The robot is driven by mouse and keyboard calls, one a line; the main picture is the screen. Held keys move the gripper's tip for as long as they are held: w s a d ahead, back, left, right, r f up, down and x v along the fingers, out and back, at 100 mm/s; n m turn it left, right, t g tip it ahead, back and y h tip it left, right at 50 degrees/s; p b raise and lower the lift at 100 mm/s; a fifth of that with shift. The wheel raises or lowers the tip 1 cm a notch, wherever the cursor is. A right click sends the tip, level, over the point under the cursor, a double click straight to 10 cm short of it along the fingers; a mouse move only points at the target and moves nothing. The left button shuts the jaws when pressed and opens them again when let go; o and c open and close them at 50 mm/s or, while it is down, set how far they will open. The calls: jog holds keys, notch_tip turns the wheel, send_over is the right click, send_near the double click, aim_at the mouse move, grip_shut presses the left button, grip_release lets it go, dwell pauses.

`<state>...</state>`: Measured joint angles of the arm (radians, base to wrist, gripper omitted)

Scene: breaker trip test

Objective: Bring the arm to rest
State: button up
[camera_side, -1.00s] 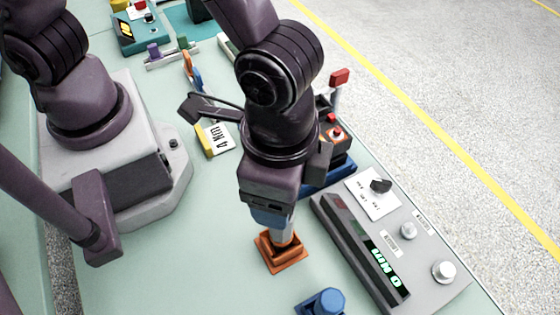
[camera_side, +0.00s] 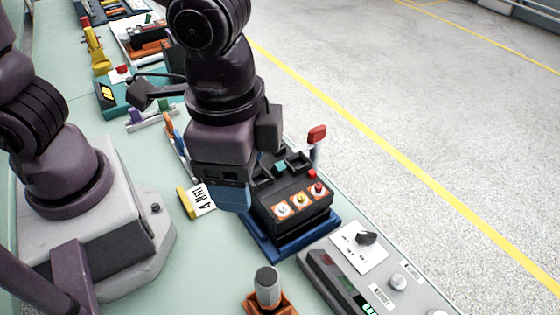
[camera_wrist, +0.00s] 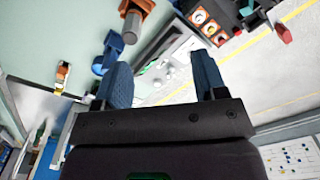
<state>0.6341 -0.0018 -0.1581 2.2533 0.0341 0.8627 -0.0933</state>
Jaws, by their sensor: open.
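My gripper (camera_side: 234,200) hangs over the bench in the side view, raised clear of the surface. In the wrist view its two blue fingers (camera_wrist: 160,66) stand wide apart with nothing between them. A grey-topped cylinder (camera_side: 267,286) stands upright in an orange square holder (camera_side: 284,304), in front of and below my gripper in the side view. It also shows at the top of the wrist view (camera_wrist: 132,22). The black breaker box (camera_side: 290,205), with several buttons and a red-tipped lever (camera_side: 317,134), sits on a blue base just right of my gripper, partly hidden behind it.
A grey panel with a display (camera_side: 335,280) and a black knob (camera_side: 366,238) lies at the lower right. A "4 Nm" card (camera_side: 201,199) lies left of my gripper. Coloured tools and a teal box (camera_side: 112,98) stand farther back. Bench surface left of the cylinder is clear.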

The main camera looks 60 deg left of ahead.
jog(key=a+r+n+t, duration=0.2)
jog(key=a+r+n, duration=0.2)
jog(key=a, duration=0.6)
jog(key=a+r+n+t, duration=0.3)
jog(key=a+r, duration=0.3)
jog(key=a, duration=0.3)
jog(key=shift+s+a+n, duration=0.25)
jog(key=shift+a+n, duration=0.15)
jog(key=shift+n, duration=0.2)
